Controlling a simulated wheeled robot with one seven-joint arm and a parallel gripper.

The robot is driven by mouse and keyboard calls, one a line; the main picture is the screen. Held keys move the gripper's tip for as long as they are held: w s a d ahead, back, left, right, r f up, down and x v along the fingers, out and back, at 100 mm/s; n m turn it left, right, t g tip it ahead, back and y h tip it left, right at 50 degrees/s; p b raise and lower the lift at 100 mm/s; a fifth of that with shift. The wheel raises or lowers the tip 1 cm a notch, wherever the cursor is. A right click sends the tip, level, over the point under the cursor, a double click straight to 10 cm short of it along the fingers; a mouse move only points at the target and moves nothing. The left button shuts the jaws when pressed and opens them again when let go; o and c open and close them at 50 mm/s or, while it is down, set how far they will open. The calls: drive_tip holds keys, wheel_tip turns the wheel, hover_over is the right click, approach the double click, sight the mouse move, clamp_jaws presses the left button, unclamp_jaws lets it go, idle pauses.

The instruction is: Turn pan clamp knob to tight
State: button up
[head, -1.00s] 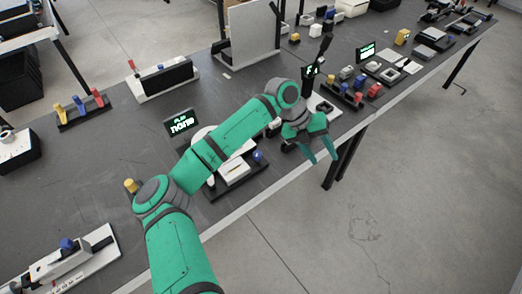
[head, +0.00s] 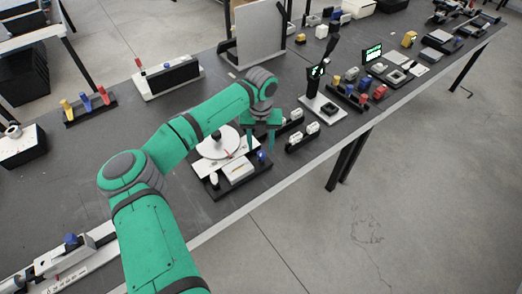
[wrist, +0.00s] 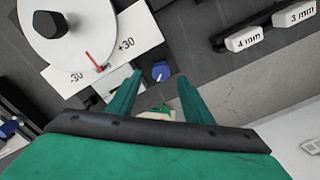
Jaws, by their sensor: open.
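The pan device has a white round disc (head: 212,150) on a dark base, with a red pointer and a scale plate (wrist: 75,76) marked -30 to +30 in the wrist view. A small blue knob (head: 262,157), which looks like the pan clamp knob, stands at the base's right corner. In the wrist view the blue knob (wrist: 161,71) shows between and just beyond my fingertips, with a pale line on top. My gripper (head: 261,150) is open, pointing down over that corner, with nothing held. Contact with the knob cannot be made out.
A white block (head: 236,168) and a white knob (head: 213,179) sit on the base's front part. White labelled blocks (wrist: 244,38) stand in a dark rack to the right. The table's front edge is close to the device. Bare table lies left of it.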

sight(261, 152)
drive_tip(key=shift+d+f, duration=0.1)
drive_tip(key=shift+f, duration=2)
drive_tip(key=shift+w, duration=0.1)
drive_tip(key=c, duration=1.1)
drive_tip(key=shift+o, duration=0.2)
